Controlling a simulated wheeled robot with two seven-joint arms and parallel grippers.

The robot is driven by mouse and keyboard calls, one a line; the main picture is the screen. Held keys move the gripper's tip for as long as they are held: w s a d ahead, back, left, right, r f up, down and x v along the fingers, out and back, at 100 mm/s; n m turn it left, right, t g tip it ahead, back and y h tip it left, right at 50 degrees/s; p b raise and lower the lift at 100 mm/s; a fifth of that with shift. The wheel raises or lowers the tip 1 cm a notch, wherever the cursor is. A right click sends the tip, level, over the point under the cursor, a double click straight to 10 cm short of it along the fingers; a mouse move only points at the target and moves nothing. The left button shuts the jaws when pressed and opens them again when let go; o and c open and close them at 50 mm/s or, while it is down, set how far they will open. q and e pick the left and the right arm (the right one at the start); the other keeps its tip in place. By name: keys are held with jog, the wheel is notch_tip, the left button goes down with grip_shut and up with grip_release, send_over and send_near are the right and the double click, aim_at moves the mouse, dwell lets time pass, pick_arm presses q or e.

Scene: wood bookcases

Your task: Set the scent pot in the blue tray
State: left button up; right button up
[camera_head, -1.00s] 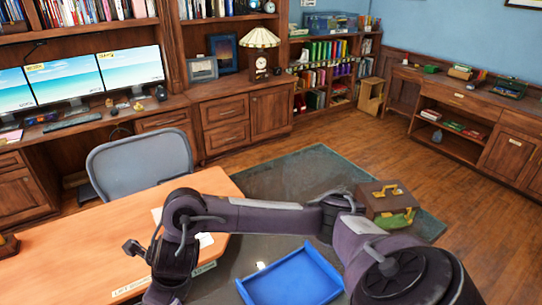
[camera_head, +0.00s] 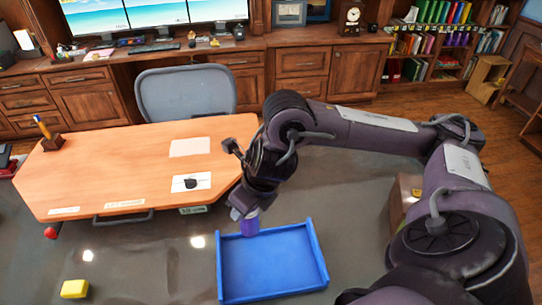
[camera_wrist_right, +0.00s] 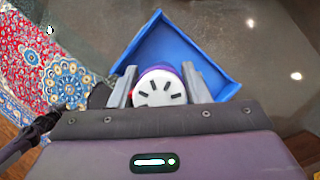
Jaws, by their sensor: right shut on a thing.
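The scent pot (camera_head: 250,227) is small and purple. In the right wrist view its white slotted top (camera_wrist_right: 160,90) sits between the two fingers. My right gripper (camera_wrist_right: 161,84) is shut on it. In the head view the right gripper (camera_head: 244,212) points down at the back left corner of the blue tray (camera_head: 322,262), with the pot overlapping that corner. I cannot tell whether the pot touches the tray. The tray is empty in view and also shows beyond the fingers in the right wrist view (camera_wrist_right: 187,47). My left gripper is not in view.
An orange desk (camera_head: 110,165) with papers and a pen holder (camera_head: 53,142) stands left of the tray. A yellow block (camera_head: 74,289) lies at the lower left. A grey chair (camera_head: 186,92) is behind the desk. A brown box (camera_head: 404,196) is right, partly hidden by my arm.

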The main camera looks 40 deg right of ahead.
aim_at(244, 223)
jog(key=f+b, duration=0.1)
jog(key=f, duration=0.1)
jog(key=f+b, duration=0.1)
jog(key=f, duration=0.2)
jog(key=f+b, duration=0.1)
jog(key=f, duration=0.1)
jog(key=shift+w+a+f+b, duration=0.15)
jog(key=shift+a+b, duration=0.2)
jog(key=shift+b, duration=0.05)
jog(key=f, duration=0.4)
jog(key=f+b, duration=0.1)
jog(key=f, duration=0.3)
jog(key=f+b, duration=0.1)
jog(key=f, duration=0.2)
jog(key=shift+d+f, duration=0.25)
jog(key=shift+f, duration=0.15)
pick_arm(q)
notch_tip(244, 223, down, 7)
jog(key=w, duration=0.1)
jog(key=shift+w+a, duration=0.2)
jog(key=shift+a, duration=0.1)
pick_arm(e)
jog(key=shift+f+b, duration=0.15)
jog(key=shift+b, duration=0.25)
jog(key=o, duration=1.1)
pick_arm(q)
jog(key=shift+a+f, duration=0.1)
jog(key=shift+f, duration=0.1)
